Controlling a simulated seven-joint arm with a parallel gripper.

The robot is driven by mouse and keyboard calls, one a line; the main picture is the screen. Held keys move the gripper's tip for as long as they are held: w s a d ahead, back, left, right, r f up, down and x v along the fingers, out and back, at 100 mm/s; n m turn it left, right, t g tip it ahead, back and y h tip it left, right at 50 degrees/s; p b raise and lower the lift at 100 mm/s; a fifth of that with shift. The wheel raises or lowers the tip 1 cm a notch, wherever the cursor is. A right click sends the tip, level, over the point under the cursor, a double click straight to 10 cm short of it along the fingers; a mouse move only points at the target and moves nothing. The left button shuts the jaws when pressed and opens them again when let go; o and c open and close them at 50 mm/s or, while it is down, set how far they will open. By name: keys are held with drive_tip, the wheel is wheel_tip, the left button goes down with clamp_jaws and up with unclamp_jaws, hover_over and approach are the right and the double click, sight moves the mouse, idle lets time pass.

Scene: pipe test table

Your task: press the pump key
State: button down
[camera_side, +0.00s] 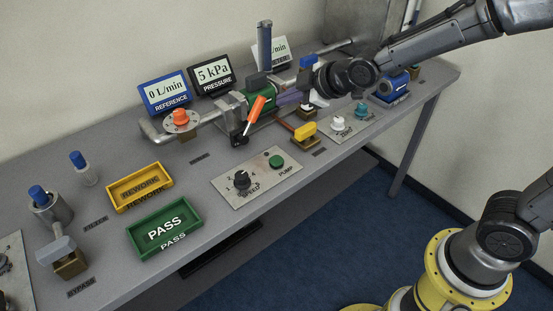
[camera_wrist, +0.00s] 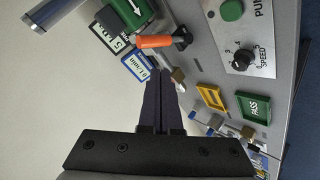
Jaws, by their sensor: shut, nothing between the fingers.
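The pump key is a round green button (camera_side: 277,161) on a grey panel (camera_side: 235,192), beside the black speed knob (camera_side: 242,180). The word PUMP is printed by it. In the wrist view the green button (camera_wrist: 232,10) is at the top right, partly cut by the frame edge. My gripper (camera_side: 283,100) is up and behind the panel, near the green-bodied valve, and apart from the button. In the wrist view my gripper's dark fingers (camera_wrist: 160,88) are together with nothing between them. My wrist partly hides the things behind it in the side view.
An orange-handled valve (camera_side: 255,112) stands on the pipe between gripper and panel. A yellow-topped block (camera_side: 305,131) is right of the panel. Yellow REWORK (camera_side: 140,188) and green PASS (camera_side: 163,228) trays lie left. Displays (camera_side: 166,92) stand behind. The table front is clear.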

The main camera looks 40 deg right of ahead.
drive_tip(key=g, duration=0.1)
hover_over(281, 161)
wheel_tip(281, 161, down, 5)
drive_tip(key=shift+f, duration=0.2)
drive_tip(key=shift+f, duration=4.4)
drive_tip(key=shift+f, duration=0.15)
drive_tip(key=shift+f, duration=0.25)
